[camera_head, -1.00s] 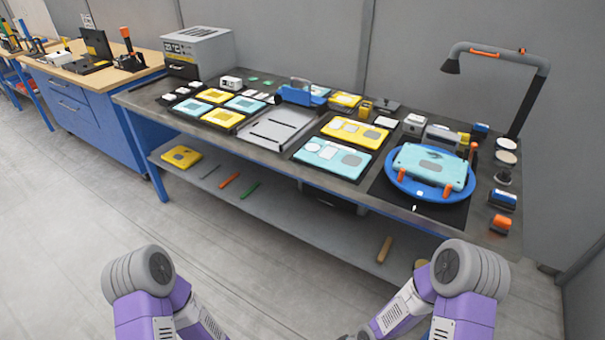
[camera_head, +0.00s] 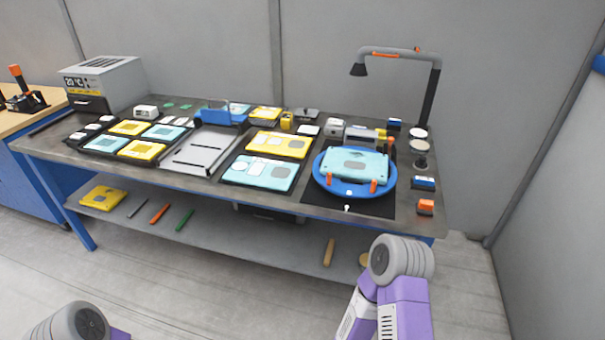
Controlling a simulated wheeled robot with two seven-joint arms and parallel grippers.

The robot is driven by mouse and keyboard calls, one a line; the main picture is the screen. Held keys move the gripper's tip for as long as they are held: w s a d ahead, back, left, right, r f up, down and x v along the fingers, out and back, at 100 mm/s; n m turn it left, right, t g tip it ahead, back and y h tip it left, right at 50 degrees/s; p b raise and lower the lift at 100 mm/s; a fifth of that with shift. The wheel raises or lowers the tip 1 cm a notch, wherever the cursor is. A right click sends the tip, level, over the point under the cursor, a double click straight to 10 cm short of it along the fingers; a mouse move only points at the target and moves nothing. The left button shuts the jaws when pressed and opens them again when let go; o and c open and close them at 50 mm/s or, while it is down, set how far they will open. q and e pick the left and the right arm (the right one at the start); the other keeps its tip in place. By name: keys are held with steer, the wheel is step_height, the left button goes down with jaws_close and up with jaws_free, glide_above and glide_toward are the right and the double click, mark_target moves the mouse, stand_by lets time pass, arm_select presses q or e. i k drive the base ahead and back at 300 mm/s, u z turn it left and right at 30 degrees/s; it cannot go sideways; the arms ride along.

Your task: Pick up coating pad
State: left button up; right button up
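No item is plainly marked as the coating pad, and I cannot tell which one it is. Small candidates stand at the right end of the workbench (camera_head: 215,185): an orange-topped block (camera_head: 425,206), a blue-and-white block (camera_head: 424,183), another small blue block (camera_head: 394,124) and a white round-topped piece (camera_head: 418,133). Beside them, a light-blue casing (camera_head: 354,162) lies on a blue round turntable (camera_head: 325,184) with orange clamps. Only upper parts of my arms show, at the bottom left and bottom right. Both grippers are out of view.
A lamp (camera_head: 395,53) arches over the bench's right end. Yellow and light-blue plates (camera_head: 280,145) and a grey tray (camera_head: 201,150) cover the middle. A grey oven-like box (camera_head: 106,82) stands at the left. The lower shelf (camera_head: 235,225) holds loose tools. Floor in front is clear.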

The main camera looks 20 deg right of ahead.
mark_target(425, 207)
steer(key=z, duration=1.5)
steer(key=k, duration=0.6)
steer(key=z, duration=0.45)
steer(key=i, duration=0.9)
steer(key=u, duration=0.65)
steer(key=i, duration=0.65)
steer(key=u, duration=0.7)
